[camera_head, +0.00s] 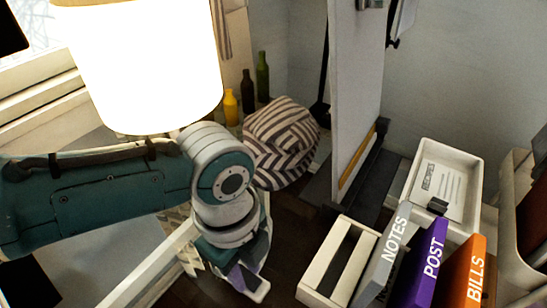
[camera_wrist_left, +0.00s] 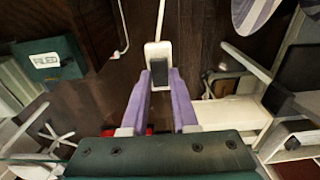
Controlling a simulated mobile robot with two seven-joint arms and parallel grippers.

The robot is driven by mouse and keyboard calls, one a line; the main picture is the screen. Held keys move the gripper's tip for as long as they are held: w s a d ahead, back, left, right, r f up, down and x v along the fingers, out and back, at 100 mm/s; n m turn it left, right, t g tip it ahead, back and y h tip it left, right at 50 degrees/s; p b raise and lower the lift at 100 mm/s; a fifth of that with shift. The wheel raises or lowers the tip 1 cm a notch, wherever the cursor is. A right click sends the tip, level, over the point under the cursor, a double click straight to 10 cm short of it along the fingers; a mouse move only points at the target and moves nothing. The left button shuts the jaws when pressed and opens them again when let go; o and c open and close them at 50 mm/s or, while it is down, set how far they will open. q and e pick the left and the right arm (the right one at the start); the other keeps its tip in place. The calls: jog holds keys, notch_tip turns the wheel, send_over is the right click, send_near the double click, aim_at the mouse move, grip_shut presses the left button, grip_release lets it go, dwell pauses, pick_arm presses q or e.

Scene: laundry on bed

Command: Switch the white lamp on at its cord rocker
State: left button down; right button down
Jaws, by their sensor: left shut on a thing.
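The white lamp's shade (camera_head: 150,65) stands at the upper left of the head view and glows bright white. The cord rocker (camera_wrist_left: 158,50) is a small white housing with a dark grey rocker face. Its white cord runs up from it in the left wrist view. My left gripper (camera_wrist_left: 160,78) is shut on the rocker housing, with one purple finger on each side. In the head view my left gripper (camera_head: 245,278) reaches down low beside the furniture, and the rocker is hidden there. My right gripper is not in view.
A striped cushion-like bundle (camera_head: 282,142) and several bottles (camera_head: 263,75) stand behind my arm. A green FILED box (camera_wrist_left: 48,58) sits left in the wrist view.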

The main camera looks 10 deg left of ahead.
pick_arm(q)
jog(key=c, duration=0.7)
grip_release()
jog(key=shift+r, duration=0.1)
jog(key=r+p, duration=0.1)
jog(key=r, duration=0.2)
jog(key=r+p, duration=0.1)
jog(key=r, duration=0.2)
jog(key=r+p, duration=0.1)
jog(key=r, duration=0.2)
jog(key=shift+w+a+r, duration=0.1)
jog(key=shift+a+r, duration=0.2)
jog(key=shift+r, duration=0.05)
